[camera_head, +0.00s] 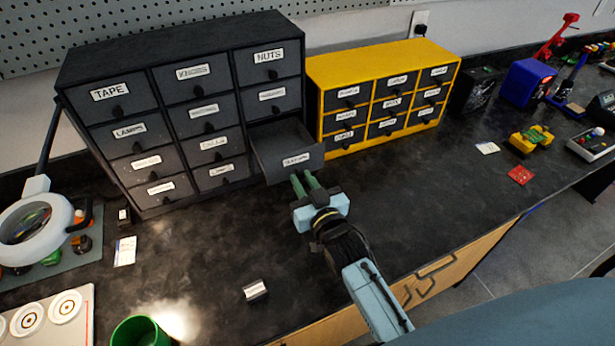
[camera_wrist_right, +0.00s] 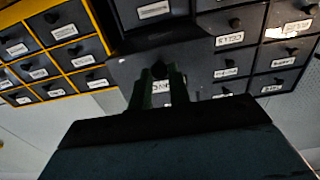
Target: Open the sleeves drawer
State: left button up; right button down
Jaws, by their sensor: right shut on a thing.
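The dark drawer cabinet (camera_head: 130,70) stands at the back left, with labelled drawers such as TAPE, LAMPS and NUTS. One drawer (camera_head: 283,150) in its right column, third row down, is pulled out and its inside shows; its label is too blurred to read for sure. My right gripper (camera_head: 304,186) is at the front of this drawer, its green fingers shut on the drawer's knob, which they mostly hide. In the right wrist view the fingers (camera_wrist_right: 158,88) meet in front of the drawer face (camera_wrist_right: 128,70). My left gripper is not in view.
A yellow cabinet (camera_head: 388,62) of small drawers stands right of the dark one. A magnifier lamp (camera_head: 35,228), a green cup (camera_head: 140,331) and a small block (camera_head: 255,290) are at the front left. The counter right of my right arm is largely clear.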

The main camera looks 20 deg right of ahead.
jog(key=c, duration=1.3)
grip_release()
jog(key=shift+s, duration=0.1)
jog(key=s, duration=1.3)
jog(key=shift+s, duration=0.1)
